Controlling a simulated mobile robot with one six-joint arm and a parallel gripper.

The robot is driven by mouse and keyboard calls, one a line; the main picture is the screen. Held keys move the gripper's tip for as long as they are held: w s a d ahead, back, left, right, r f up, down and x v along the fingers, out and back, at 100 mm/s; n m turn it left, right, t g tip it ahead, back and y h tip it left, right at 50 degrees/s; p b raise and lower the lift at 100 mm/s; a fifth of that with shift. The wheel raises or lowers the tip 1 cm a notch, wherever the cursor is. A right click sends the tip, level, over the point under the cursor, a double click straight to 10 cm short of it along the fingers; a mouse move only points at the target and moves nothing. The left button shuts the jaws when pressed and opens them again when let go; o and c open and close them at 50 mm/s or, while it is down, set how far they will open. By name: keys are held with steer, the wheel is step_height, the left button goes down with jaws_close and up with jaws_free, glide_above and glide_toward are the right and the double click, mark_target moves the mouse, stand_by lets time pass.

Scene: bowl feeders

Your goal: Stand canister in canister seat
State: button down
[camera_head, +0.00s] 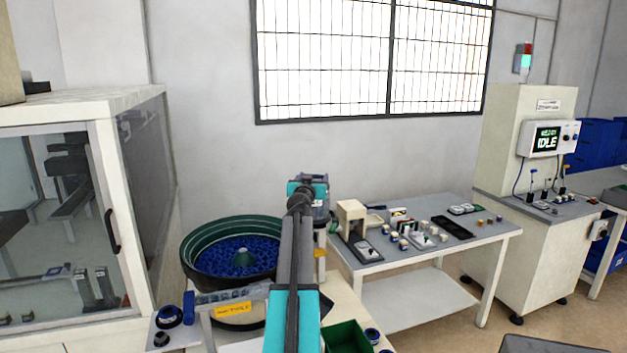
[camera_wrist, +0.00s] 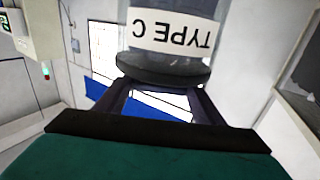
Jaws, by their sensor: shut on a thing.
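The canister (camera_wrist: 172,34) fills the top middle of the wrist view. It is greyish with a white label reading "TYPE C", upside down in that picture, and a dark round end (camera_wrist: 162,70). My gripper (camera_wrist: 165,82) is shut on it, with its two dark fingers at the dark end. In the head view my arm reaches away over the near table, and I cannot make out the canister clearly at its far end. I cannot tell for sure which thing is the canister seat; a dark round piece with a blue ring (camera_head: 168,316) stands on the near table.
A green bowl feeder (camera_head: 190,262) full of blue parts stands left of my arm. A green bin (camera_head: 347,337) is to the right. The grey bench (camera_head: 478,222) holds a small press (camera_head: 352,220) and several small parts. A glass-doored cabinet (camera_head: 150,180) stands left; a machine reading IDLE (camera_head: 546,139) stands right.

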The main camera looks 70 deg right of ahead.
steer(key=shift+f, duration=0.15)
steer(key=c, duration=0.8)
jaws_free()
steer(key=shift+o, duration=0.2)
steer(key=shift+f+b, duration=0.1)
steer(key=shift+b, duration=0.2)
steer(key=s+a+b, duration=0.2)
steer(key=a, duration=0.9)
steer(key=shift+b, duration=0.35)
stand_by(0.6)
